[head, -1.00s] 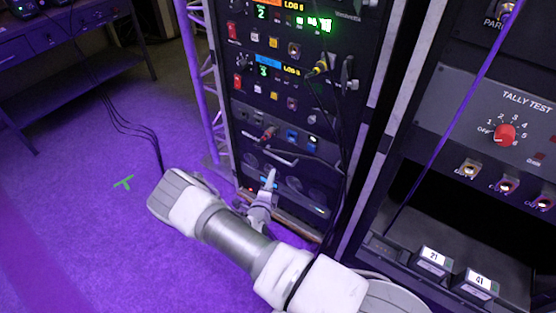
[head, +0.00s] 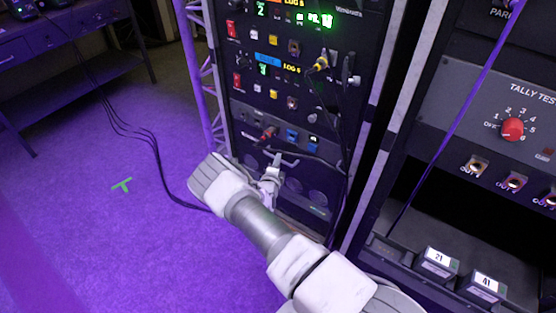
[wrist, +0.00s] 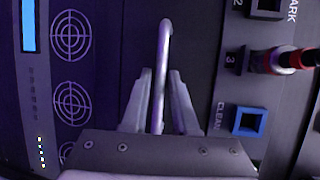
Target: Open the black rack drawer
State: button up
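The black rack drawer (wrist: 195,55) has a plain dark front, turned sideways in the wrist view. Its metal bar handle (wrist: 164,50) runs down the middle of that view. In the head view the handle (head: 308,151) shows low on the rack, partly hidden by my gripper. My gripper (wrist: 160,88) has one finger on each side of the handle, with narrow gaps showing between fingers and bar. In the head view my gripper (head: 273,165) is at the drawer front. The drawer looks flush with the rack.
A panel with round target marks (wrist: 72,100) lies below the drawer. A connector panel with a red plug (wrist: 268,60) and blue socket (wrist: 248,122) lies above. Dark cables hang at the rack's right. Open floor (head: 100,230) lies left.

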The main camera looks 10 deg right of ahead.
grip_shut()
dwell(1.3)
